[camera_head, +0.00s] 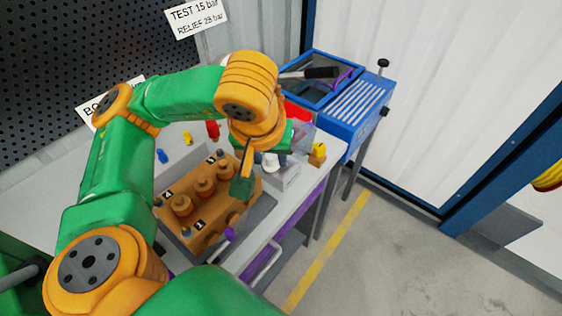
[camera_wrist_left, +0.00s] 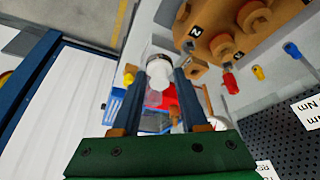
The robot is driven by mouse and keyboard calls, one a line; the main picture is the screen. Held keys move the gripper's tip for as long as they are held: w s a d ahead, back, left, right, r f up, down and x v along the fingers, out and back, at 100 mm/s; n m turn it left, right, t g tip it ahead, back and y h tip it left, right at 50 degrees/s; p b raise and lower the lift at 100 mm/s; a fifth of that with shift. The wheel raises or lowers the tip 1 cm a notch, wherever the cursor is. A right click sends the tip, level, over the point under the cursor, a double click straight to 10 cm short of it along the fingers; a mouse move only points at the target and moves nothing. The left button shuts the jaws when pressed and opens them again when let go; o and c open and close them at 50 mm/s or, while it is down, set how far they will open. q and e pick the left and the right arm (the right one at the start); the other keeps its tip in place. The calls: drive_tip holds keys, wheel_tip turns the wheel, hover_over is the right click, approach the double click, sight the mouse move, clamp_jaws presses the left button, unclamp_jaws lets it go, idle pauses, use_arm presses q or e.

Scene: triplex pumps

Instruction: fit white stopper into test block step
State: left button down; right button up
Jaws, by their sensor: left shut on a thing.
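My left gripper (camera_head: 258,172) reaches down from above at the right end of the brown pump block. It also shows in the left wrist view (camera_wrist_left: 160,78), where its two fingers close on the white stopper (camera_wrist_left: 158,70). In the head view a small white piece (camera_head: 270,161) shows beside the fingers, partly hidden. The pale grey test block (camera_head: 287,178) stands on the bench just right of the gripper. I cannot tell whether the stopper touches the block. My right gripper is in neither view.
The brown pump block (camera_head: 205,230) with round caps stands left of the gripper. A yellow part (camera_head: 318,152), a red bin (camera_head: 297,112) and a blue cart (camera_head: 350,110) are to the right and behind. Small red (camera_head: 212,130) and blue (camera_head: 161,156) parts lie at the back.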

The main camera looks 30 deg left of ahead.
use_arm(q)
drive_tip(key=w+a+f, duration=0.1)
drive_tip(key=w, duration=0.1)
drive_tip(key=w+a+f, duration=0.1)
drive_tip(key=w+f, duration=0.1)
drive_tip(key=w+a+f, duration=0.1)
drive_tip(key=w+f, duration=0.1)
drive_tip(key=w, duration=0.1)
drive_tip(key=shift+f, duration=0.25)
drive_tip(key=p+x, duration=0.1)
drive_tip(key=x, duration=0.5)
drive_tip(key=shift+f+p, duration=0.1)
drive_tip(key=shift+p, duration=0.3)
drive_tip(key=shift+f, duration=0.1)
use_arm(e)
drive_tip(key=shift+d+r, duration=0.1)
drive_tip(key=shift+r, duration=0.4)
use_arm(q)
drive_tip(key=shift+f, duration=0.1)
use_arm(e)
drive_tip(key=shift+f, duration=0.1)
use_arm(q)
drive_tip(key=shift+c, duration=2.1)
unclamp_jaws()
